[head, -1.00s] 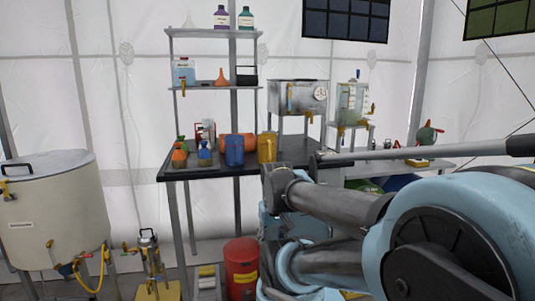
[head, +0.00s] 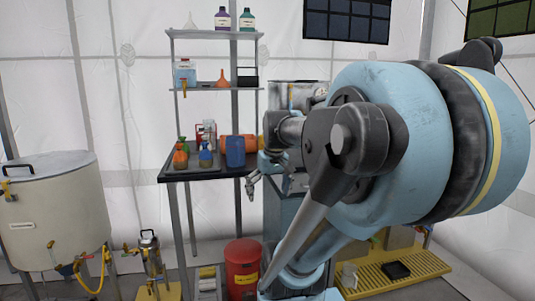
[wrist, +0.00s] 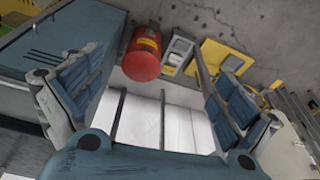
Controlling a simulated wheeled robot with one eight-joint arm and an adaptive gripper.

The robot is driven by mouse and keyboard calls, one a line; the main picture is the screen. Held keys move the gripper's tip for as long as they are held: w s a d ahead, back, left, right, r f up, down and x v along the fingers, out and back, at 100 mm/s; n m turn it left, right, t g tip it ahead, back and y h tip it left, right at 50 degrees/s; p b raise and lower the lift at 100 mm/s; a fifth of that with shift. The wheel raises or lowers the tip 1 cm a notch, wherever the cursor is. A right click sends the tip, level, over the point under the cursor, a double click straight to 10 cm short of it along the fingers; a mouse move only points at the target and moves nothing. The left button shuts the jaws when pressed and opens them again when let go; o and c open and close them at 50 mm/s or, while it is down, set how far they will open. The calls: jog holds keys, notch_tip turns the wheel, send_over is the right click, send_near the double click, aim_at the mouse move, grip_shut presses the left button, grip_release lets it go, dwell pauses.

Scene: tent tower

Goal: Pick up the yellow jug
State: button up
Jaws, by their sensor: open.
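The yellow jug (head: 261,142) is almost wholly hidden behind my arm in the head view; only a thin yellow edge shows beside the blue jug (head: 235,151) on the dark table. My gripper (head: 250,187) hangs in front of the table's right part, at and below the tabletop's height, apart from the jugs. In the wrist view my gripper (wrist: 155,108) is open, with its two padded fingers wide apart and nothing between them close up. The wrist view looks down toward the floor and does not show the yellow jug.
Small bottles (head: 181,155) and an orange container stand on the dark table (head: 190,173). A red canister (head: 242,262) is on the floor below; it also shows in the wrist view (wrist: 142,56). A large pale tank (head: 50,215) stands at left. A yellow grated platform (head: 400,270) lies at lower right.

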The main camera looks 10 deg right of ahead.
jog(key=w+d+r+n+y, duration=0.1)
jog(key=w+d+r, duration=0.3)
jog(key=w+r, duration=0.5)
jog(key=w+d+r+n+t, duration=0.15)
jog(key=w+d+r, duration=0.25)
jog(key=w+r, duration=0.5)
jog(key=w+d+r+n+y, duration=0.1)
jog(key=w+d+r+n, duration=0.15)
jog(key=w+r, duration=0.65)
jog(key=shift+m, duration=0.5)
jog(key=x, duration=0.4)
jog(key=d+x, duration=0.1)
jog(key=x, duration=0.7)
jog(key=shift+w+d+f, duration=0.25)
jog(key=shift+w+f, duration=0.1)
jog(key=shift+f, duration=0.05)
jog(key=x, duration=0.6)
jog(key=shift+s+f, duration=0.2)
jog(key=shift+f, duration=0.05)
jog(key=shift+d, duration=0.15)
jog(key=c, duration=1.2)
